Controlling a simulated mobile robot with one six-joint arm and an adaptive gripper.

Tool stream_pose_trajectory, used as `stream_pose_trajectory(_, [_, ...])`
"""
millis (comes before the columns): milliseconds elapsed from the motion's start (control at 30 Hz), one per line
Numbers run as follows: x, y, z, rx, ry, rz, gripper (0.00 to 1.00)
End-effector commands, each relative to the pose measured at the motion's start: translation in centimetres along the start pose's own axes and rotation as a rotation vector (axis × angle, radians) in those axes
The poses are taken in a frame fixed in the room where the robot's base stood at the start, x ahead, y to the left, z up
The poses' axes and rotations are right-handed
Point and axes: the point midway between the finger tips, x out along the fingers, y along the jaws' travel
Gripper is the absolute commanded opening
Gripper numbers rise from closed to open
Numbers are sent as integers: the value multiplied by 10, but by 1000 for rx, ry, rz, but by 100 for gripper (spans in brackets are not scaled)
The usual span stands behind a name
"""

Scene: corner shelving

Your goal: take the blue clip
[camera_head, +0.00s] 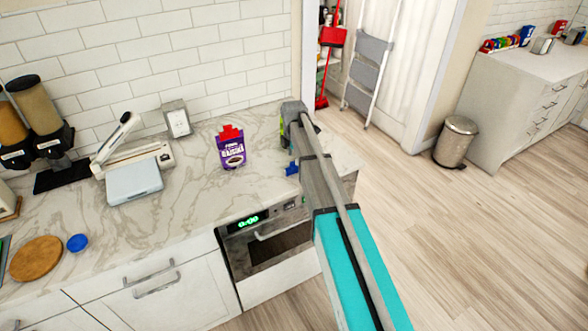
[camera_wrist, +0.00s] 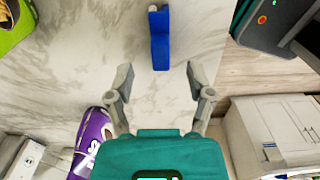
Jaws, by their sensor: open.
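The blue clip (camera_wrist: 159,40) lies on the marble counter, upright in the wrist view at the top centre, with a pale tip at its far end. It also shows in the head view (camera_head: 291,168), small, near the counter's front edge and beside my arm. My gripper (camera_wrist: 158,78) is open and empty. Its two fingers are spread to either side of the clip's line, and the clip appears just beyond the fingertips, apart from them. In the head view my arm hides most of the gripper.
A purple raisin bag (camera_head: 231,152) with a red top stands left of the clip; it also shows in the wrist view (camera_wrist: 92,135). An oven (camera_head: 267,240) sits under the counter. A green object (camera_wrist: 14,25) is at the wrist view's upper left. Marble around the clip is bare.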

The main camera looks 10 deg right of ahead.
Motion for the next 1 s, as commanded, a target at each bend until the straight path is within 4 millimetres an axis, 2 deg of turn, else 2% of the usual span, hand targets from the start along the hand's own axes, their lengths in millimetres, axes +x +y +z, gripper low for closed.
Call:
stream_pose_trajectory(267, [8, 0, 1, 0, 0, 0, 69])
stream_pose_trajectory(700, [41, -1, 2, 1, 0, 0, 69])
stream_pose_trajectory(1000, [52, -1, 2, 0, 0, 0, 69])
